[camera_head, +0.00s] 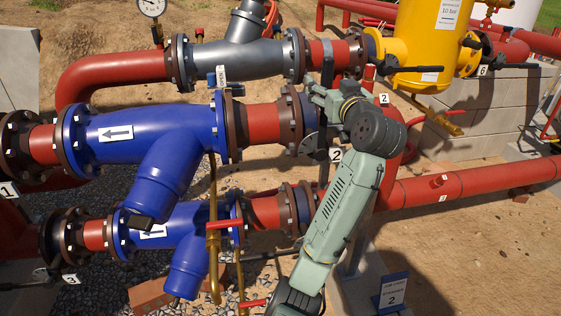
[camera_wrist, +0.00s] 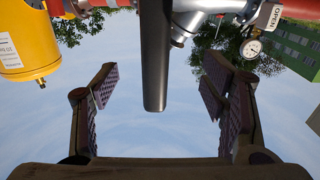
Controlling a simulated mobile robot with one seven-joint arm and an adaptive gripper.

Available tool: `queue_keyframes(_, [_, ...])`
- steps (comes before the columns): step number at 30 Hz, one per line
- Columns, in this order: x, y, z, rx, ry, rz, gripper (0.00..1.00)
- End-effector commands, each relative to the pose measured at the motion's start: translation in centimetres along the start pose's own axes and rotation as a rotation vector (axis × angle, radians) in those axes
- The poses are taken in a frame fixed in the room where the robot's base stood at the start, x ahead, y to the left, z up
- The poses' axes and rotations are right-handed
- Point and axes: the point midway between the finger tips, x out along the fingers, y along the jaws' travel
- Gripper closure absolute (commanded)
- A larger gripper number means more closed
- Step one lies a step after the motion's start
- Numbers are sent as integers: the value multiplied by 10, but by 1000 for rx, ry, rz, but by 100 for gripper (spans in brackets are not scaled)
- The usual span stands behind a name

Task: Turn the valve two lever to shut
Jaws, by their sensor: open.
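In the wrist view a dark, straight lever (camera_wrist: 153,60) hangs from the top edge into the space between the fingers of my gripper (camera_wrist: 157,84). The gripper is open, with one finger well to each side of the lever and a clear gap on both sides. In the head view my gripper (camera_head: 318,112) is at the right end of the upper blue strainer's pipe, by the flange near the number 2 tag (camera_head: 336,156).
The upper blue strainer (camera_head: 128,137) and a grey pipe (camera_head: 238,60) lie left of my arm. A yellow vessel (camera_head: 420,40) with a black handle (camera_head: 418,69) stands behind. A red pipe (camera_head: 470,183) runs right.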

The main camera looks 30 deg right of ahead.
Motion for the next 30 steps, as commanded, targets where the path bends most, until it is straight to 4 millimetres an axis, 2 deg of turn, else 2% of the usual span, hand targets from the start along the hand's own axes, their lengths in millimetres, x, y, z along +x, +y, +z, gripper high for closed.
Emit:
queue_keyframes(12, [-48, 0, 0, -1, 0, 2, 33])
queue_keyframes(25, [-53, 0, 0, -1, -1, 1, 33])
queue_keyframes(30, [-70, 1, 0, -1, 2, 3, 33])
